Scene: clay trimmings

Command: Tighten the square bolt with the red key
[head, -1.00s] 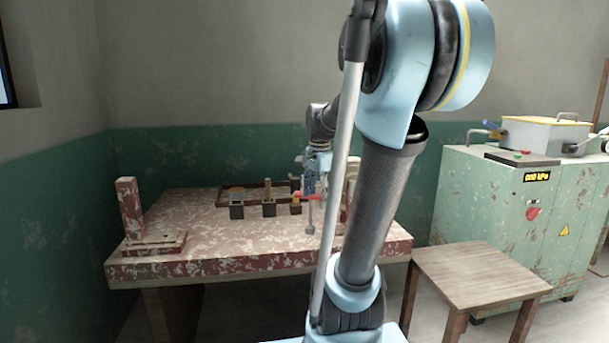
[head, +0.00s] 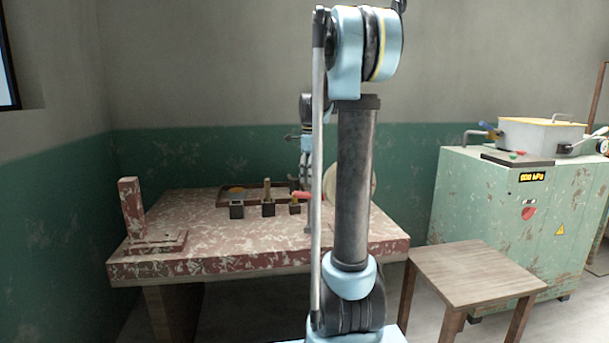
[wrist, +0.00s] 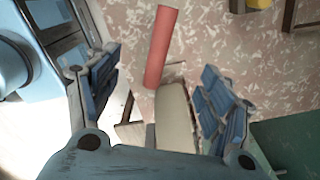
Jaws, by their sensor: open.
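The red key shows as a red bar (head: 302,195) over the worktable in the head view, partly behind my arm. In the wrist view its red handle (wrist: 161,48) stands out at the top centre, just beyond my fingers. My gripper (wrist: 160,95) is open, with its two blue fingers apart. A pale beige piece (wrist: 177,118) shows in the gap between the fingers; I cannot tell whether it touches them. No red shows between the finger pads. I cannot make out the square bolt; my arm hides part of that area.
The worktable (head: 215,245) has a red post on a base (head: 131,210) at its left. Dark holders (head: 237,211) stand before a shallow tray (head: 228,190). A pale round disc (head: 362,182) is behind my arm. A stool (head: 480,268) and green cabinet (head: 475,195) are at right.

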